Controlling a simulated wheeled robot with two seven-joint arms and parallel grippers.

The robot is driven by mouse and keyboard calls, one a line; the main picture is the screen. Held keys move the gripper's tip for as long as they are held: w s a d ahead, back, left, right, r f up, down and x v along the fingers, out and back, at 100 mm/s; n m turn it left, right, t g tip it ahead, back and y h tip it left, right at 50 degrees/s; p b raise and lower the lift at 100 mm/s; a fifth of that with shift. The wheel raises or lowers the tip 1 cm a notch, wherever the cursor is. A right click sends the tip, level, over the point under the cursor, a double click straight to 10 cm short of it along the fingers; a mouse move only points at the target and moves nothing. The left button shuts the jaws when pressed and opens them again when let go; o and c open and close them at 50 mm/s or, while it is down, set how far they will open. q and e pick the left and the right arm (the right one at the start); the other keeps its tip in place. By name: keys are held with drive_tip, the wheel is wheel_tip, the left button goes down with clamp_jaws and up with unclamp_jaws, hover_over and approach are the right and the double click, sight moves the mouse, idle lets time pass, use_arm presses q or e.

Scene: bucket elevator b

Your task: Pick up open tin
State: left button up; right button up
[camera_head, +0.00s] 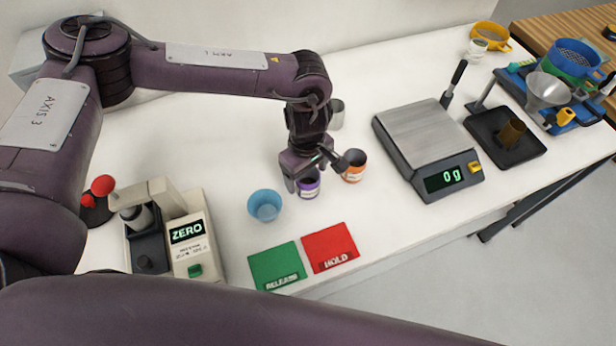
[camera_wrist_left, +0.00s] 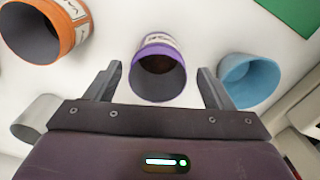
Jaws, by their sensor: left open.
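A purple-rimmed tin (camera_head: 309,190) with a dark inside stands on the white table, under my left gripper (camera_head: 314,172). In the left wrist view, the purple tin (camera_wrist_left: 178,46) has its open mouth between the two spread fingers of the left gripper (camera_wrist_left: 161,70); I see no contact. An orange tin (camera_head: 355,173), also open-topped, stands just right of it in the head view and at the upper left in the left wrist view (camera_wrist_left: 73,12). My left gripper is open and empty. My right gripper is not in view.
A blue cup (camera_head: 265,206) stands left of the purple tin. Green (camera_head: 277,267) and red (camera_head: 330,248) pads lie in front. A scale (camera_head: 428,150) reading 0 g is to the right, a device marked ZERO (camera_head: 188,240) to the left. A grey cylinder (camera_head: 337,116) stands behind the wrist.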

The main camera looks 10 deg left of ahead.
sight(307, 180)
use_arm(q)
drive_tip(key=shift+w+f+p, duration=0.15)
drive_tip(key=shift+f+p, duration=0.25)
drive_tip(key=shift+f, duration=1.3)
drive_tip(key=c, duration=1.5)
